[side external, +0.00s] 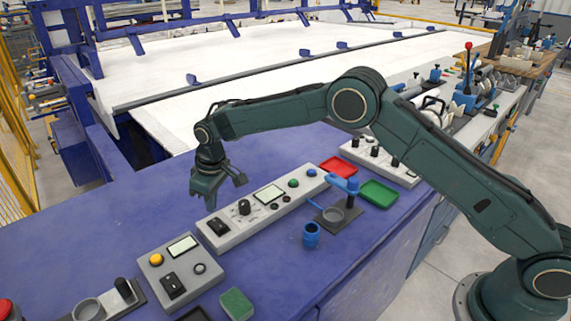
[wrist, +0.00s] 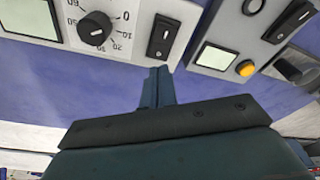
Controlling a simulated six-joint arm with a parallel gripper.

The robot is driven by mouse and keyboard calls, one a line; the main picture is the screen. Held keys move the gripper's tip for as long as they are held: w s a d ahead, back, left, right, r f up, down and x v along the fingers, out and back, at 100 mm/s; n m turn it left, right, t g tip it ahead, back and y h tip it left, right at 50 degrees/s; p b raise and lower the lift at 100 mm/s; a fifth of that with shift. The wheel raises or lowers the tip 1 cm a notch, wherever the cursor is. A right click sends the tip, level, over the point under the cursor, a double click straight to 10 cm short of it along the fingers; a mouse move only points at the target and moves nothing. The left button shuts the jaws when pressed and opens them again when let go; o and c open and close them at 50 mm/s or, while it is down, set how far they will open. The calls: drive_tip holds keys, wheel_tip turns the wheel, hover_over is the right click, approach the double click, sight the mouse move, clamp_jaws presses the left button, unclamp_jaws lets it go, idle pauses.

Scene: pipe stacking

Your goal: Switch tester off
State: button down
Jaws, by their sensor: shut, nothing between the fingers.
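Two control units could be the tester; I cannot tell which is meant. A long grey panel (side external: 262,203) has a black rocker switch (side external: 218,226), a dial (side external: 244,207), a display and green and blue buttons. A smaller grey box (side external: 182,273) has a yellow button (side external: 156,259), a display and its own black rocker switch (side external: 173,286). My gripper (side external: 197,204) is shut and empty, pointing down above the blue bench just behind the long panel's left end. In the wrist view the shut fingers (wrist: 158,87) lie beside the long panel's rocker switch (wrist: 162,37), apparently not touching it.
A blue cup (side external: 311,236) and a blue-topped stand (side external: 342,203) are in front of the long panel. Red (side external: 338,165) and green (side external: 378,193) trays lie to the right. A green block (side external: 237,303) is near the front. The bench behind my gripper is clear.

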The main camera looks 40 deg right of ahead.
drive_tip(key=shift+r, duration=1.75)
wheel_tip(320, 180, up, 12)
drive_tip(key=r+m, duration=0.1)
hover_over(215, 221)
drive_tip(key=s+d, duration=0.6)
drive_tip(key=d, duration=0.1)
drive_tip(key=s+d+r+m+t, duration=0.2)
drive_tip(key=s+d+r, duration=0.5)
drive_tip(key=s, duration=0.4)
drive_tip(key=s+d+m+t, duration=0.1)
drive_tip(key=s+d, duration=0.2)
drive_tip(key=s, duration=1)
drive_tip(key=s+d+m+t, duration=0.1)
drive_tip(key=s+d, duration=0.3)
drive_tip(key=s, duration=0.8)
drive_tip(key=shift+s+d+f+m+h, duration=0.25)
drive_tip(key=shift+s+m+h, duration=0.15)
drive_tip(key=shift+m, duration=0.1)
